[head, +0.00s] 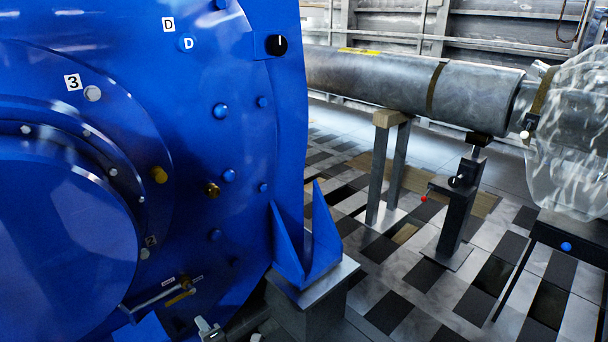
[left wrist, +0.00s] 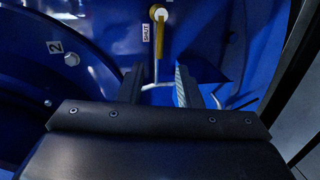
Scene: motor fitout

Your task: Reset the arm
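The big blue motor housing (head: 235,130) fills the left of the head view. A yellow lever (left wrist: 160,35) with a white round end stands just beyond the fingertips, beside a label reading SHUT (left wrist: 146,32). A thin pale rod (left wrist: 157,86) shows between the fingers; I cannot tell whether it touches them. My right gripper is not in view.
A long grey shaft (head: 400,80) rests on stands behind and right of the housing. Clear plastic wrap (head: 570,140) hangs at the right. The chequered floor (head: 480,290) is partly open.

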